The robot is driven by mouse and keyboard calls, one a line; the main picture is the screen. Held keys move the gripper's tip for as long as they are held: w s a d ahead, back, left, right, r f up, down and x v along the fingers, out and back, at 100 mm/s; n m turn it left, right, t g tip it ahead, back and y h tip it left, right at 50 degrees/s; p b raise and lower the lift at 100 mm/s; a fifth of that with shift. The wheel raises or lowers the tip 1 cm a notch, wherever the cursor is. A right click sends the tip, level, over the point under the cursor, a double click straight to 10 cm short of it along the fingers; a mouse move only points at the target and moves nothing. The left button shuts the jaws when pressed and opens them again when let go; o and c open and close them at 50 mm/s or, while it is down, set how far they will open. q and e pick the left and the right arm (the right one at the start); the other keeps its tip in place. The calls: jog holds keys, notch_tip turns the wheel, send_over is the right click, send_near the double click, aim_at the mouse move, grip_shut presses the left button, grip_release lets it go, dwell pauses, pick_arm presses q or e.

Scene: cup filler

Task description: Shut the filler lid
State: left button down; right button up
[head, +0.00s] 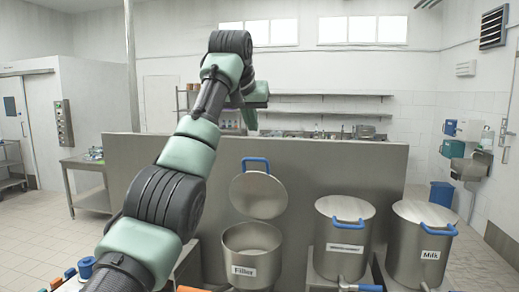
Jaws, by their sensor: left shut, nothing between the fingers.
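The filler pot (243,284) is a round steel pot labelled "Filler" in the lower middle of the head view. Its mouth is uncovered. The filler lid (258,196) stands raised at the back of the pot, with a blue handle (255,160) at its top. My left gripper (249,119) is shut and empty. It is up in the air above the lid's handle, apart from it in the picture; its fingers show only small and partly behind the arm. My right gripper is not in view.
Two steel pots with closed lids stand to the right: a middle one (342,232) and one labelled "Milk" (417,270). A tall grey panel (350,165) rises behind the pots. Small coloured items (86,267) sit at the lower left, beside my left arm.

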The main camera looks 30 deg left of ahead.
pick_arm(q)
jog(key=w+f+p, duration=0.1)
jog(key=f, duration=0.1)
jog(key=w+f+p, duration=0.1)
jog(key=f+p, duration=0.1)
jog(key=f, duration=0.1)
jog(key=w+a+f+p, duration=0.1)
jog(key=w+f+p, duration=0.1)
jog(key=shift+f, duration=0.25)
jog(key=shift+s+d+f, duration=0.1)
jog(key=shift+s+f, duration=0.1)
jog(key=shift+s, duration=0.2)
jog(key=shift+f, duration=0.2)
jog(key=shift+s+r, duration=0.1)
jog(key=shift+s, duration=0.05)
